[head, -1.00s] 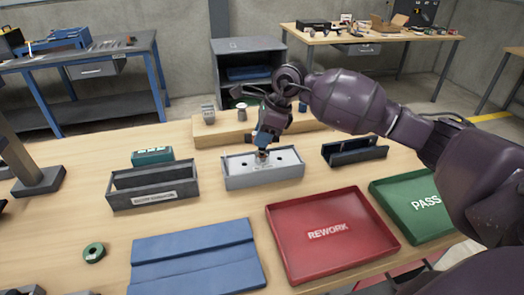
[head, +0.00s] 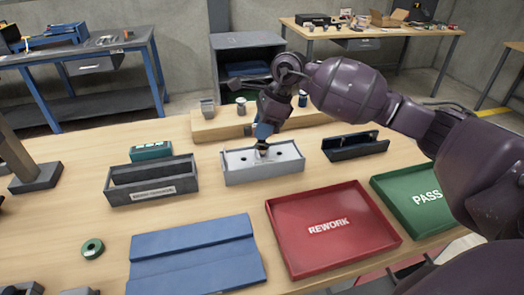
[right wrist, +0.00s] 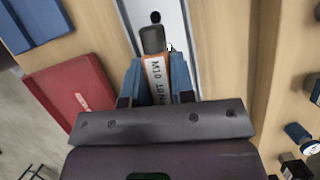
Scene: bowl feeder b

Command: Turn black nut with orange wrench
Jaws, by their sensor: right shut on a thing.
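My right gripper (head: 262,139) points down over the pale grey fixture block (head: 234,178) in the middle of the table. In the right wrist view its blue fingers (right wrist: 158,82) are shut on the orange wrench (right wrist: 149,64), which has a white label with black lettering. The wrench's dark end lies over the fixture's pale top (right wrist: 172,16). In the head view the wrench is mostly hidden by the gripper. I cannot make out the black nut or tell whether the wrench touches it. My left gripper is not in view.
A dark open bin (head: 116,190) stands left of the fixture, and a black holder (head: 352,153) to its right. A wooden rail (head: 217,130) carrying small parts is behind. A red REWORK tray (head: 300,265), green PASS tray (head: 402,211) and blue mat (head: 195,250) lie in front.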

